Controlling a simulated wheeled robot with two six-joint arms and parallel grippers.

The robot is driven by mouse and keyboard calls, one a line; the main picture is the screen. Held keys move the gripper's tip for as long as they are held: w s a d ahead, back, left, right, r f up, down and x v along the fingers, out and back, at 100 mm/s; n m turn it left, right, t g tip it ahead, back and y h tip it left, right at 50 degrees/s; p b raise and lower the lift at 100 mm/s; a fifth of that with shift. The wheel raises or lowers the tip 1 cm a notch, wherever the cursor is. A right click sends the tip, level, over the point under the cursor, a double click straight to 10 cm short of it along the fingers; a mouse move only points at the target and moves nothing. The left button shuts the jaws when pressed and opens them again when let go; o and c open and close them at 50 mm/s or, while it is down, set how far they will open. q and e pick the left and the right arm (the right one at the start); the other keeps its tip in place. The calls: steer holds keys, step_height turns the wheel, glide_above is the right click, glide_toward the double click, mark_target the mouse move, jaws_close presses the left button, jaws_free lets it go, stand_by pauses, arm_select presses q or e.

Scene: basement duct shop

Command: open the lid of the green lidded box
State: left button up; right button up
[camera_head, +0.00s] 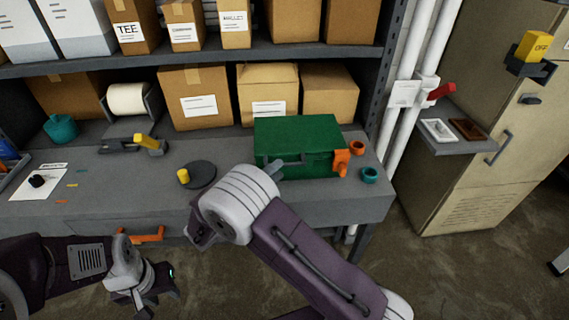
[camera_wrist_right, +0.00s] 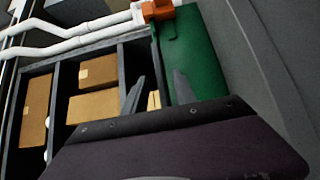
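The green lidded box (camera_head: 310,166) stands on the grey workbench, right of centre in the head view. Its lid (camera_head: 297,131) lies flat and looks closed. An orange part (camera_head: 341,162) is on its right front corner. My right gripper (camera_head: 275,169) is at the box's front left; the arm partly hides it. In the right wrist view the fingers (camera_wrist_right: 157,90) are apart with nothing held, and the green box (camera_wrist_right: 195,60) is behind them. I cannot tell whether a finger touches it. My left gripper (camera_head: 157,297) is low in front of the bench, empty, fingers apart.
An orange ring (camera_head: 357,147) and a teal ring (camera_head: 370,175) lie right of the box. A dark disc (camera_head: 198,175) with a yellow knob is to its left. Cardboard boxes (camera_head: 195,98) stand behind. White pipes (camera_head: 407,95) and a beige cabinet (camera_head: 488,150) are at right.

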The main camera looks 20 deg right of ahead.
steer(key=x, duration=0.4)
steer(key=shift+d+p, duration=0.25)
steer(key=shift+p, duration=0.05)
jaws_close()
stand_by(1.1)
